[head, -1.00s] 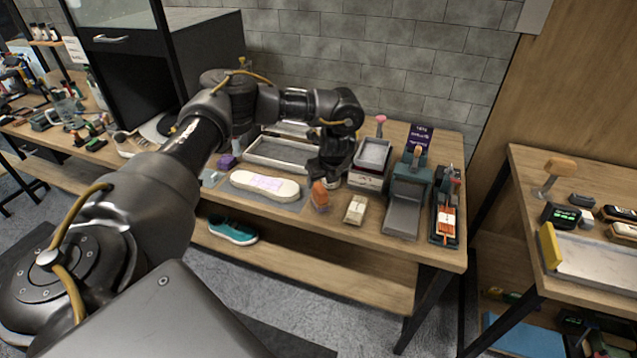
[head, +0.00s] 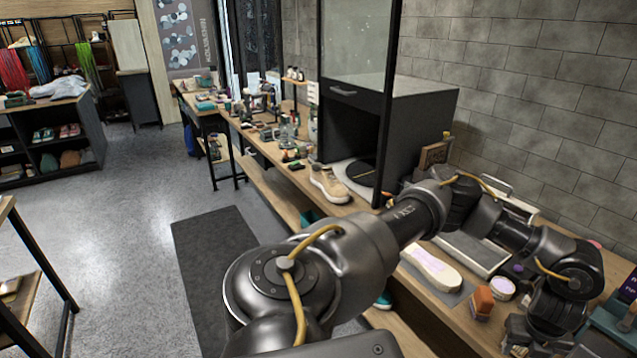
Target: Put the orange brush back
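The orange brush (head: 483,302) stands on the wooden bench at the lower right of the head view, beside the light shoe sole (head: 431,266). My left arm reaches over the bench from the bottom. My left gripper (head: 535,330) is low over the bench, just right of the brush, with a visible gap between the brush and the dark gripper body. Its fingertips are dark and partly hidden, so I cannot tell whether it is open or shut. My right gripper is not in view.
A metal tray (head: 470,252) lies behind the sole. A beige sneaker (head: 328,184) stands farther left, near a black cabinet (head: 425,115). The floor to the left is open.

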